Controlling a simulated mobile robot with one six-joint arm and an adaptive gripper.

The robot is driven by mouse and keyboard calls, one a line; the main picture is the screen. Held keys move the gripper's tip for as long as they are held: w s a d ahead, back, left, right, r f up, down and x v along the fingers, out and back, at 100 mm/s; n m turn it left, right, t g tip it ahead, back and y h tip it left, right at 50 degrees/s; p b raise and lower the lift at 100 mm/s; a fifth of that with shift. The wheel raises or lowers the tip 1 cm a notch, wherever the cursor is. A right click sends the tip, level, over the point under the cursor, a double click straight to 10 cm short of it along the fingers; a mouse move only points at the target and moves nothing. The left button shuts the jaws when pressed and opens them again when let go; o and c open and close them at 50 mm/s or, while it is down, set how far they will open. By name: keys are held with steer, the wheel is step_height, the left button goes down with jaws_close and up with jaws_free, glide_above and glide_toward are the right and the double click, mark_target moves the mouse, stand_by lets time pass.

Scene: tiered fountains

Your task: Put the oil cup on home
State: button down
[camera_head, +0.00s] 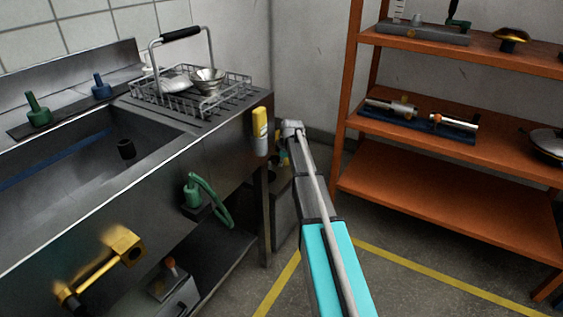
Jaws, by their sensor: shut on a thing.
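I cannot pick out the oil cup or the home place for certain. A green knobbed piece (38,110) and a blue one (102,87) stand on the ledge behind the basin. My arm reaches away from me to the sink's right end. My gripper's jaws do not show; they are hidden beyond the arm's end. A small patch of yellow and teal shows just left of the arm there, too small to identify.
A metal sink bench (215,148) fills the left, with a wire rack (190,98) of metal bowls. A yellow-and-white item (260,130) is at its right end. An orange shelf unit (440,188) stands right; its bottom shelf is bare. Open floor lies between.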

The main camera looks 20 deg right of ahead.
steer(key=shift+f, duration=0.25)
steer(key=c, duration=0.5)
jaws_free()
steer(key=shift+r, duration=0.3)
steer(key=shift+p+v, duration=3.55)
steer(key=shift+v, duration=0.05)
steer(key=shift+s+r, duration=0.15)
steer(key=shift+s+d, duration=0.15)
steer(key=shift+s+d, duration=2.2)
steer(key=shift+s, duration=0.65)
steer(key=shift+s+d, duration=2.2)
steer(key=shift+s, duration=0.65)
steer(key=shift+s+d, duration=2.2)
steer(key=shift+s, duration=0.65)
